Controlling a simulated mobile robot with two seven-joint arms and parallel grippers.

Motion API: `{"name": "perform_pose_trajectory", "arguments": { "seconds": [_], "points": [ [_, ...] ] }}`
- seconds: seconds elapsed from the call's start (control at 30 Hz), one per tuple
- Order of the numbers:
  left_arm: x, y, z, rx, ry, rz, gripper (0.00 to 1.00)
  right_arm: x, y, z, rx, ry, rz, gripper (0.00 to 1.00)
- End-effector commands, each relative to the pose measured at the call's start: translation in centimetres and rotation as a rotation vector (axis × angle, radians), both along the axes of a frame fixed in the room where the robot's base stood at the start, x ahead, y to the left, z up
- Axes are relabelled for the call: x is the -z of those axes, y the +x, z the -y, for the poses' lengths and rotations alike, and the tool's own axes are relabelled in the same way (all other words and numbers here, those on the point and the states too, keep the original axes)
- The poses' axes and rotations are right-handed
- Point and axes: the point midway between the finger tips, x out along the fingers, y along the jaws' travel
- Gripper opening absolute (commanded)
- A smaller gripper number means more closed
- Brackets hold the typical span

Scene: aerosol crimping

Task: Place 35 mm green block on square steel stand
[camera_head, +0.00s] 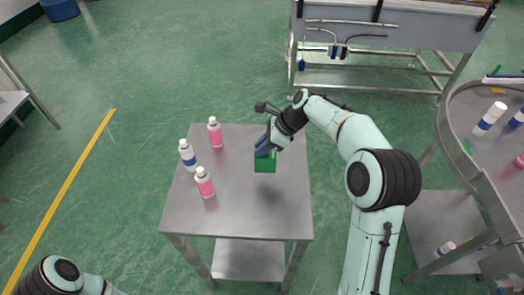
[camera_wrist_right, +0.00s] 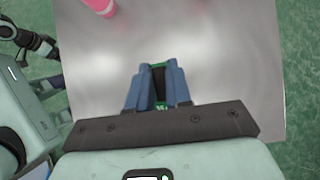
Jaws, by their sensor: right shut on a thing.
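The green block (camera_head: 265,165) is held by my right gripper (camera_head: 266,151), with the blue fingers closed on its upper part. In the right wrist view, only slivers of green (camera_wrist_right: 160,106) show between and beside the fingers (camera_wrist_right: 159,80). The square steel stand (camera_head: 235,217) is the small grey table in the middle of the head view. The block is over its top, right of the middle. A soft shadow lies in front of it, but I cannot tell for sure whether it touches the top. My left gripper is not in view; only part of my left arm shows at bottom left.
Two pink bottles (camera_head: 215,132) (camera_head: 205,183) and a white-and-blue bottle (camera_head: 187,154) stand on the left part of the top. The front right of the top is clear. A curved steel table (camera_head: 480,160) with bottles is at right; a steel bench (camera_head: 400,25) is behind.

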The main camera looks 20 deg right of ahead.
Motion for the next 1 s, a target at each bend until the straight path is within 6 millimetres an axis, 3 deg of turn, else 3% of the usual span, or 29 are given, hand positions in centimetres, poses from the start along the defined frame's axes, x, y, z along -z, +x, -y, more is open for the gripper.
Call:
{"name": "perform_pose_trajectory", "arguments": {
  "seconds": [0.03,0.1,0.47,0.5,0.57,0.87,1.0],
  "points": [
    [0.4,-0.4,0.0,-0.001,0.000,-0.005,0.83,1.2,-0.2,0.0,0.000,0.001,-0.005,0.00],
    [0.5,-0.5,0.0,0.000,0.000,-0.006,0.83,1.7,-0.1,-0.1,0.000,0.001,-0.002,0.00],
    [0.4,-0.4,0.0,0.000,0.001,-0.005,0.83,1.9,0.0,-0.1,0.000,0.001,0.000,0.00],
    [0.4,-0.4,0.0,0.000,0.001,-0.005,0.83,1.9,0.0,0.0,0.000,0.001,0.000,0.26],
    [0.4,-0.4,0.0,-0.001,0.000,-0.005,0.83,1.9,0.0,0.0,0.000,0.001,0.000,0.45],
    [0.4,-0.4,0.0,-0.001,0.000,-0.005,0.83,1.8,0.0,0.0,-0.001,0.001,0.001,0.45],
    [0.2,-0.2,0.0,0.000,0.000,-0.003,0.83,0.8,-0.2,0.4,0.000,0.000,0.002,0.45]
  ]
}}
